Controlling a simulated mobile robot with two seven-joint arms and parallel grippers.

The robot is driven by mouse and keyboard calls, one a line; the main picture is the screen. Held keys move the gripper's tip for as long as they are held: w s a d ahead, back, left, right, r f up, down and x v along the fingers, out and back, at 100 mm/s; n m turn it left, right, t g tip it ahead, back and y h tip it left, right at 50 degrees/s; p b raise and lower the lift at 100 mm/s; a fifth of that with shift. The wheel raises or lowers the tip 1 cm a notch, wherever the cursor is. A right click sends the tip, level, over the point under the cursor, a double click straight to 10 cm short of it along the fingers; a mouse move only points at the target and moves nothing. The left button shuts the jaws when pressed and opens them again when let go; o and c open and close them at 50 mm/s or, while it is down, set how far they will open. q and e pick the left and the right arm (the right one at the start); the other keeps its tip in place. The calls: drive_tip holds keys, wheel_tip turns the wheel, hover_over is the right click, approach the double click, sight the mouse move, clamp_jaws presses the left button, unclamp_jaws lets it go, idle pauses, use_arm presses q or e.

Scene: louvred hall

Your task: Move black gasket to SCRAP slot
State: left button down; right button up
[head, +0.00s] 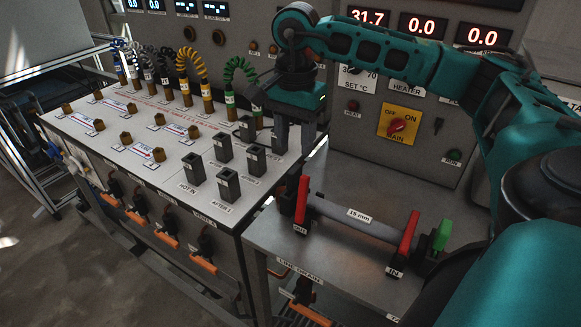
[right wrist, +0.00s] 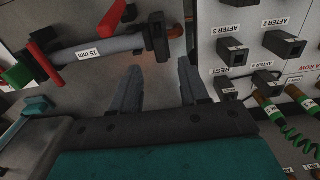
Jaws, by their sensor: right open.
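I cannot make out a black gasket or a slot marked SCRAP in either view. My right gripper (head: 293,148) is open and points down beside the right edge of the white-topped bench, near the black square sockets. In the right wrist view its two grey fingers (right wrist: 158,70) stand apart with nothing visible between them. They are over the gap between the pipe and the socket panel. My left gripper does not show.
Black square sockets (head: 228,183) stand up from the white bench top (head: 120,140). A grey pipe labelled 15 mm (head: 350,219) with red levers (head: 408,235) and a green lever (head: 441,235) lies right. Coiled hoses (head: 194,72) and a control panel (head: 455,105) stand behind.

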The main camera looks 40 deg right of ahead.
sight(295, 169)
wheel_tip(295, 169, down, 8)
drive_tip(key=b, duration=0.5)
drive_tip(key=shift+f, duration=0.1)
drive_tip(key=shift+f+b, duration=0.45)
drive_tip(key=shift+b, duration=0.1)
drive_tip(key=shift+c, duration=0.3)
drive_tip(key=c, duration=0.3)
clamp_jaws()
idle(0.4)
